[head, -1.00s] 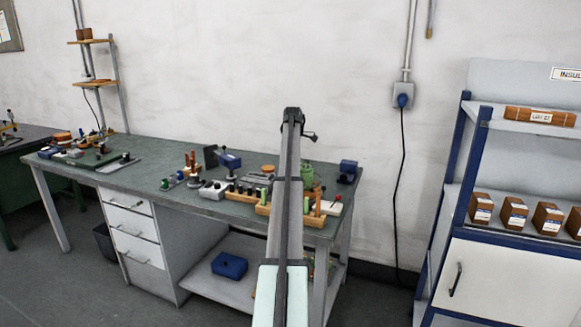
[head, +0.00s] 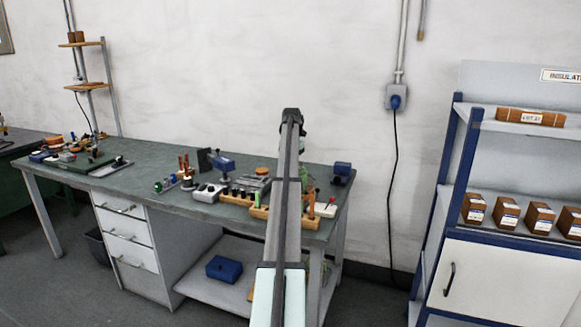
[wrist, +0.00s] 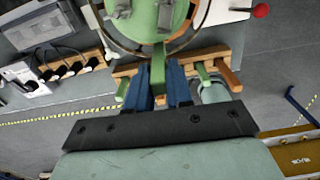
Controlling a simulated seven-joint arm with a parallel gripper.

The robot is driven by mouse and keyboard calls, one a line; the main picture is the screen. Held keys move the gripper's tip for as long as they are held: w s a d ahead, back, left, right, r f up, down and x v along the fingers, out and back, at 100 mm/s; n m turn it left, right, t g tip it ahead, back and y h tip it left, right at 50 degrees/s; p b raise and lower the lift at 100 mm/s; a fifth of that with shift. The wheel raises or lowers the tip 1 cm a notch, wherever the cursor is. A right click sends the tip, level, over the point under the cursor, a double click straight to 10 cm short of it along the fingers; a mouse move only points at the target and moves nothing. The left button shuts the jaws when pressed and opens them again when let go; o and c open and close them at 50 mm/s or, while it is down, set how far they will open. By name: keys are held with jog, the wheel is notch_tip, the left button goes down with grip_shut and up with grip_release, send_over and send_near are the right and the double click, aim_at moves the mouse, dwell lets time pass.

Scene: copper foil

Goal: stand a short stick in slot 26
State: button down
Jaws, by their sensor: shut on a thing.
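In the wrist view my gripper (wrist: 158,88) has blue fingers closed around a green stick (wrist: 158,66), which shows between and just beyond the fingertips. The wooden slotted rack (wrist: 124,70) lies behind the fingers. Other sticks stand at it to the right: a green one (wrist: 203,75) and an orange-brown one (wrist: 228,78). I cannot tell whether the held stick touches the rack. No slot number is readable, so I cannot pick out slot 26. In the head view the rack (head: 259,212) is partly hidden by my arm, and my gripper is hidden.
A round green object (wrist: 175,18) with a dark ring lies close beyond the fingertips. A dark-topped block row (wrist: 70,68) is at left, and a red knob (wrist: 261,10) at upper right. The workbench (head: 160,190) has clear surface at its left-middle. A shelf unit (head: 455,165) stands right.

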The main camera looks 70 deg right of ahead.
jog(key=shift+f, duration=0.15)
jog(key=shift+f, duration=1.4)
jog(key=shift+f, duration=1.75)
dwell(0.5)
jog(key=c, duration=0.9)
grip_release()
jog(key=shift+c, duration=0.2)
jog(key=shift+r, duration=1.2)
jog(key=shift+r, duration=3.35)
